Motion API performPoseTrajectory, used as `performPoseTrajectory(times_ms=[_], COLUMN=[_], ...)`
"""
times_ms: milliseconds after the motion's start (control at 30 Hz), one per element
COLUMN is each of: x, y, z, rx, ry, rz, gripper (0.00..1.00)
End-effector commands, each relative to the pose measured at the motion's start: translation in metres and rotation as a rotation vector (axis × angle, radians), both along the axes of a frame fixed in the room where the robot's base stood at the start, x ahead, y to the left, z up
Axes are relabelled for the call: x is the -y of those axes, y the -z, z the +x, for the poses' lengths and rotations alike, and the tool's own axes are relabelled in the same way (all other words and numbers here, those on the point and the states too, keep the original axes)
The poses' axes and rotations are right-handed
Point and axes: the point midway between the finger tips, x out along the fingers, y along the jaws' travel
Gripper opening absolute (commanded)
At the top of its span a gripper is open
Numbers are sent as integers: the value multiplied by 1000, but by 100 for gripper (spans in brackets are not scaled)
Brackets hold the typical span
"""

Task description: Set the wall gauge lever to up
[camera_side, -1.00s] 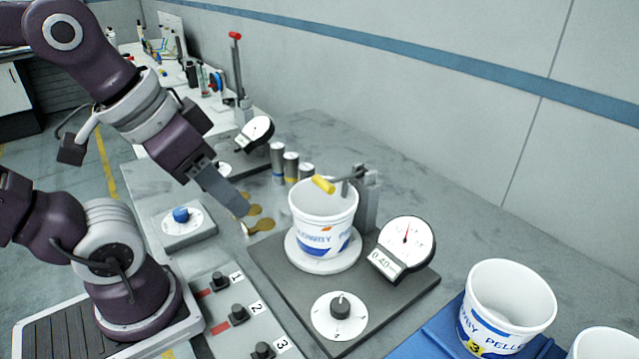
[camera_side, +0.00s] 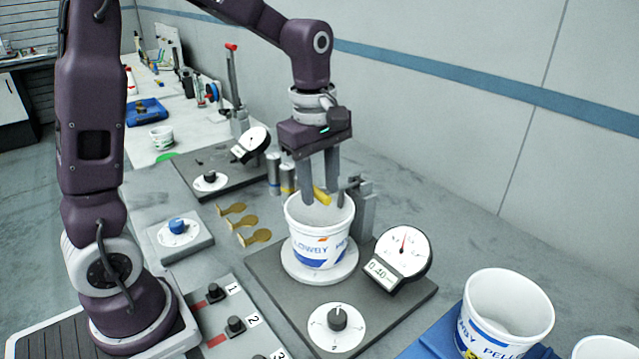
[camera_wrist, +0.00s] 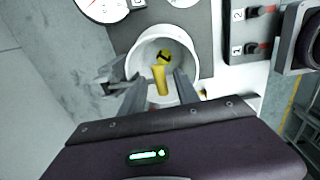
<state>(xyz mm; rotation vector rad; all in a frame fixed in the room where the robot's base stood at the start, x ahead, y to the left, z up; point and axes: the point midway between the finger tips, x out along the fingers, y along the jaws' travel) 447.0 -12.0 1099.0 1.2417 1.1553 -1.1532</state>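A yellow-handled lever (camera_side: 321,196) sticks out from a grey post (camera_side: 362,212) over a white pellet bucket. It lies roughly level, and its yellow grip also shows in the wrist view (camera_wrist: 160,79). My gripper (camera_side: 321,193) points down over the bucket, with one finger on each side of the yellow grip. In the wrist view the fingers stand apart with a gap to the grip, so it is open. A round dial gauge (camera_side: 404,250) with a small 0.40 display stands right of the bucket. I cannot tell which gauge is the wall gauge.
The bucket (camera_side: 320,238) stands on a round plate, with a black knob (camera_side: 338,318) in front. Behind are another gauge (camera_side: 250,145) and a red-topped post (camera_side: 234,85). More buckets (camera_side: 508,305) stand at right.

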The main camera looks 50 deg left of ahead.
Motion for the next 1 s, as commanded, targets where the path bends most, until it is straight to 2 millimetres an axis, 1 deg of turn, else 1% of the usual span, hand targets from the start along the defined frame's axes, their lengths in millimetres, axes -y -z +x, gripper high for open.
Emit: performPoseTrajectory(times_ms=[200,233,267,400,1000], x=[0,0,0,0,0], y=[1,1,1,1,1], z=[0,0,0,0,0], rx=[0,0,0,0,1], ry=[1,1,1,1,2], rz=[0,0,0,0,0], gripper=[38,34,28,0,0])
